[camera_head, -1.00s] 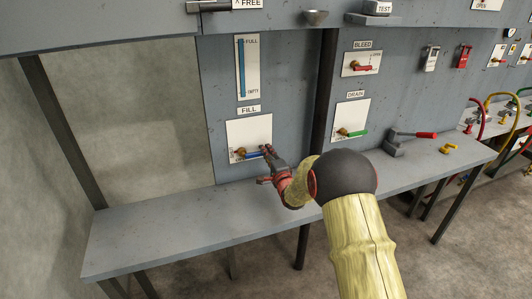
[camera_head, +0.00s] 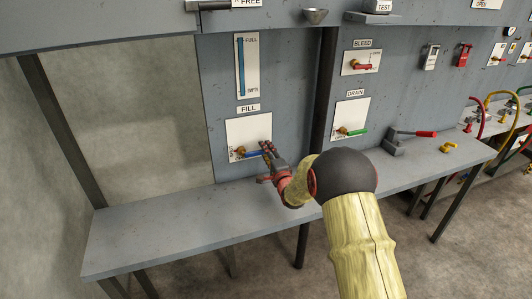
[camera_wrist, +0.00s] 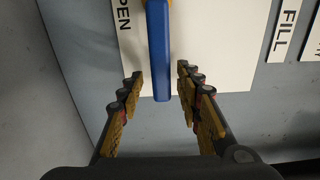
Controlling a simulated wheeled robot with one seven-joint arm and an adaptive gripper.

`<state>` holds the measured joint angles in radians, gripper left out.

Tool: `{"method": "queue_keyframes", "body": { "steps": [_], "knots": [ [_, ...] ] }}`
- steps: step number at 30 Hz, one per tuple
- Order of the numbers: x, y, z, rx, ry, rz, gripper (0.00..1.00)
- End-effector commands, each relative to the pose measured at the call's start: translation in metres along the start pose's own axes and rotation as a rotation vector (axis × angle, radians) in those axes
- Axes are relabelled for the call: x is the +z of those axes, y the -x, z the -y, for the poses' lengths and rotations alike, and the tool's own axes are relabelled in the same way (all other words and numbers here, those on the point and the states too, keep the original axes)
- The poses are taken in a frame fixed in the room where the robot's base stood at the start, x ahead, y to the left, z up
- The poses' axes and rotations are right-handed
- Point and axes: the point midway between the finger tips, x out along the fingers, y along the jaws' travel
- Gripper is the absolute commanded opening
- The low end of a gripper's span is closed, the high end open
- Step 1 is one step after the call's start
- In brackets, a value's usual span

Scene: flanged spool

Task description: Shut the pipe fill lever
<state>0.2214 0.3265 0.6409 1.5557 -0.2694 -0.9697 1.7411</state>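The fill lever is a blue handle (camera_head: 254,154) on a brass valve (camera_head: 240,152), on a white plate (camera_head: 262,124) under the FILL label. It points right, roughly level, in the head view. In the wrist view the blue handle (camera_wrist: 159,55) hangs down from the top, beside the word OPEN. My gripper (camera_head: 267,146) is at the handle's free end. In the wrist view my gripper (camera_wrist: 157,78) is open, with the handle's end between its fingers and a gap showing on both sides. Whether any fingertip touches it I cannot tell.
A grey bench (camera_head: 160,228) runs below the panel. The drain lever (camera_head: 352,133) with a green handle and the red bleed lever (camera_head: 362,66) are to the right. A grey tool with a red handle (camera_head: 424,134) lies on the bench's right part. The bench's left part is clear.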

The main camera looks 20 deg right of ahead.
Motion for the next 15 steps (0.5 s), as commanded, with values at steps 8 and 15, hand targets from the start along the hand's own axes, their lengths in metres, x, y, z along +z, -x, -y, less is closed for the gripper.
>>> {"method": "queue_keyframes", "body": {
  "steps": [8,15],
  "knots": [
    [0.0,0.036,0.001,0.0,0.0,0.0,0.35],
    [-0.001,0.085,0.0,0.001,-0.001,-0.002,0.35]
  ]
}}
